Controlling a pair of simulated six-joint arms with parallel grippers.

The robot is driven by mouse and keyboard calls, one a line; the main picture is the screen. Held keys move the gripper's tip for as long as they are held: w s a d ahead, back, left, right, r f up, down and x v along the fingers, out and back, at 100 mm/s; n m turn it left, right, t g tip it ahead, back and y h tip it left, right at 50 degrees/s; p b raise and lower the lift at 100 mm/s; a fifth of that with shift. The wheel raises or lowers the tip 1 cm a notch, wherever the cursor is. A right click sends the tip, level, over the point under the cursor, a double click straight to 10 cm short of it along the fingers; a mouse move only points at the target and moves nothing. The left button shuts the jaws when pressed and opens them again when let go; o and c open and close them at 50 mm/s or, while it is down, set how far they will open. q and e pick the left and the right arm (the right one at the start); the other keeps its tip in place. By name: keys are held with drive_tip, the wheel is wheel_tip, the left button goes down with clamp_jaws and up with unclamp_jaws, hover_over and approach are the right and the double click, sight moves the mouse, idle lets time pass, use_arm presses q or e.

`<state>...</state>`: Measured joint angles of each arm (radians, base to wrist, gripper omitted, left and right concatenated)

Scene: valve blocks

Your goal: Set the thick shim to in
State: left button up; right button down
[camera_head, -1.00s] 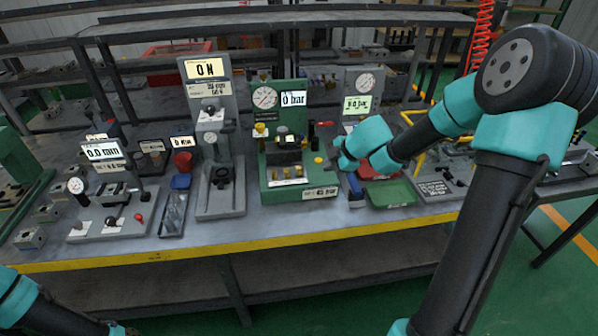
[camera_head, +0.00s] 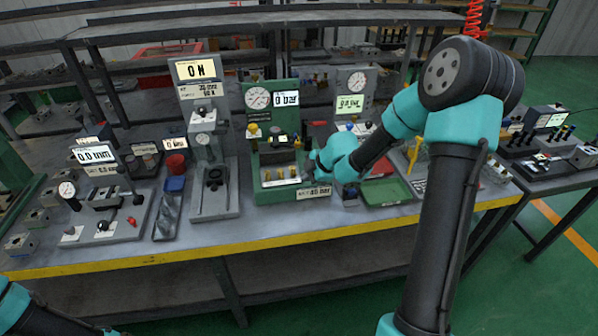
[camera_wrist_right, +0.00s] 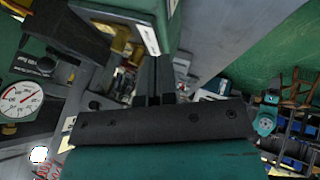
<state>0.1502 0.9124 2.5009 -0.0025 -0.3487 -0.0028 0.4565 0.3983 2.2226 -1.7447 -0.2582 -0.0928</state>
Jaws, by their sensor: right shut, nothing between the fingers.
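I cannot tell which part is the thick shim; the parts on the stations are too small to read. The green station (camera_head: 291,193) has a round gauge, a 0 bar display (camera_head: 286,99), a dark block and a row of small brass pieces at its front. My right gripper (camera_head: 313,164) is at the right side of this station, partly hidden by its own wrist. In the right wrist view its two dark fingers (camera_wrist_right: 153,80) are together with nothing between them, close to a green-and-white housing edge. Only part of my left arm shows at the lower left; its gripper is out of frame.
A tall grey press (camera_head: 215,203) with a 0 N display stands left of the green station. Farther left is a 0.0 mm gauge station (camera_head: 100,225). A green tray (camera_head: 387,193) lies right of my gripper. The yellow table edge (camera_head: 240,246) runs along the front.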

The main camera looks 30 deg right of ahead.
sight(292, 177)
drive_tip(key=shift+w+a+f, duration=0.1)
drive_tip(key=shift+w+f, duration=0.15)
drive_tip(key=shift+w, duration=0.55)
drive_tip(key=shift+w+d+f, duration=0.1)
drive_tip(key=shift+w+f, duration=0.2)
drive_tip(key=shift+w, duration=0.55)
drive_tip(key=shift+w+a+f, duration=0.1)
drive_tip(key=shift+w+f, duration=0.15)
drive_tip(key=shift+w, duration=0.55)
